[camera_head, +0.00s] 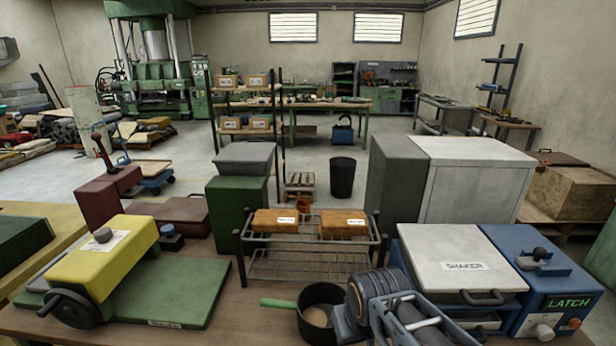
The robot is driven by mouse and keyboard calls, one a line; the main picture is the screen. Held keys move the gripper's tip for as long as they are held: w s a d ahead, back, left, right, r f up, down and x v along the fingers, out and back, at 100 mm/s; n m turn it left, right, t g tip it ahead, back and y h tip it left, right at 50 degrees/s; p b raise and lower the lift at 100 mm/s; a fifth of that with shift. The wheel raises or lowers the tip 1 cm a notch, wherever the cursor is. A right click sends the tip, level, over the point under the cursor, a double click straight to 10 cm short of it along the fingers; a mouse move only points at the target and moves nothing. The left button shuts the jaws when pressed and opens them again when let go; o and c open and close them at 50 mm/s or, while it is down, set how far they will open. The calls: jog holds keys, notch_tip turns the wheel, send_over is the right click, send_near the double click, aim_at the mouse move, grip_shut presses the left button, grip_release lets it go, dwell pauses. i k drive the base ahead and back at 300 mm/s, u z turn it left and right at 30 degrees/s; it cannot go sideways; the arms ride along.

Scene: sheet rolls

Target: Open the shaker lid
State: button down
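The shaker is a blue machine at the lower right of the head view. Its pale grey lid (450,253) lies flat and looks closed, with a "SHAKER" label (465,266) and a dark handle (483,297) on its front edge. To its right is a blue box (560,285) marked "LATCH", with a dark knobbed lever (540,256) on top and knobs on its front. Part of my arm shows at the bottom, left of the shaker. My gripper's fingertips cannot be seen.
A pan (320,312) with a green handle stands beside my arm. A wire rack (305,262) with two brown blocks (340,224) is behind it. A yellow machine (102,258) on a green base stands at left. A large grey cabinet (470,180) rises behind the shaker.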

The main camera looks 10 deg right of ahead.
aim_at(444, 258)
jog(key=k, duration=0.5)
jog(key=z, duration=0.1)
jog(key=i, duration=0.45)
jog(key=z, duration=3.7)
jog(key=k, duration=0.85)
jog(key=u, duration=1.9)
